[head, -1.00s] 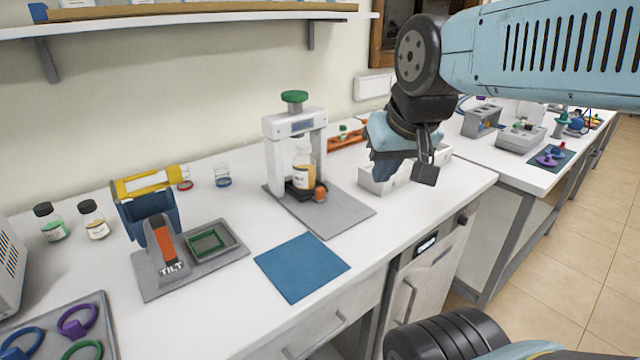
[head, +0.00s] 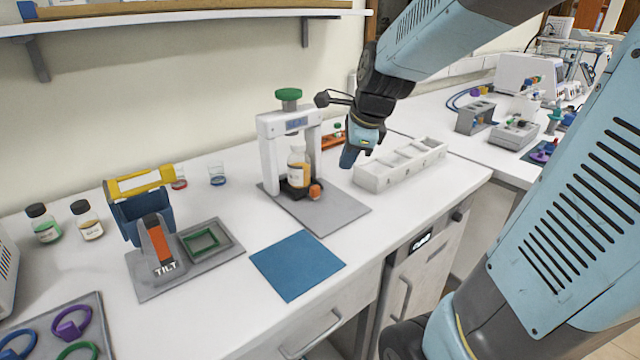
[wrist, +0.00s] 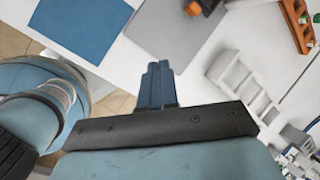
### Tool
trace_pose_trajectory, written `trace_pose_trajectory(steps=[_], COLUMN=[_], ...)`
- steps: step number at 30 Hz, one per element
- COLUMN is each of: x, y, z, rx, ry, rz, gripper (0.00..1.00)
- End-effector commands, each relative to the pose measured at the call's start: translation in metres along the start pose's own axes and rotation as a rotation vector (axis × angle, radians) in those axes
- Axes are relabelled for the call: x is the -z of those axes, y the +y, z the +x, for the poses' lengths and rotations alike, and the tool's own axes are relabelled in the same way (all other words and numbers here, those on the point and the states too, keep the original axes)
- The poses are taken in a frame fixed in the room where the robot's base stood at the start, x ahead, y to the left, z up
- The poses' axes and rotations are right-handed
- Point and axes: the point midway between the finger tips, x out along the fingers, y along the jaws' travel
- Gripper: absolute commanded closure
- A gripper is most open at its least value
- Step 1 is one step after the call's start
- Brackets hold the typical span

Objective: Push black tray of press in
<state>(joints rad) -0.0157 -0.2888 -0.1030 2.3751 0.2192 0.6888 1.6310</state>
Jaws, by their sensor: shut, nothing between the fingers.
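The press (head: 270,155) is a white frame with a green knob on top, standing on a grey base plate (head: 335,213) on the bench. Its black tray (head: 291,188) sits low between the posts, with an orange knob (head: 315,191) at its front right. A bottle of amber liquid (head: 298,168) with a white label stands on the tray. My gripper (head: 347,158) is shut and empty, pointing down in the air to the right of the press, apart from it. In the wrist view the closed fingers (wrist: 159,82) show; the orange knob (wrist: 194,8) is at the top edge.
A white rack with compartments (head: 400,165) stands right of the press, close to my gripper. An orange holder (head: 333,140) is behind. A blue mat (head: 297,265) lies in front. The tilt stand (head: 160,250) is at left. The bench's front edge is near.

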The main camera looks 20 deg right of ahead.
Motion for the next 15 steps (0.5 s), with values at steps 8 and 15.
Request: trace_pose_trajectory(steps=[8, 15], x=[0.006, 0.011], y=[-0.028, -0.042], z=[0.042, 0.064], rx=[-0.027, -0.033], ry=[0.007, 0.017], rz=[0.526, 0.819], gripper=[1.0, 1.0])
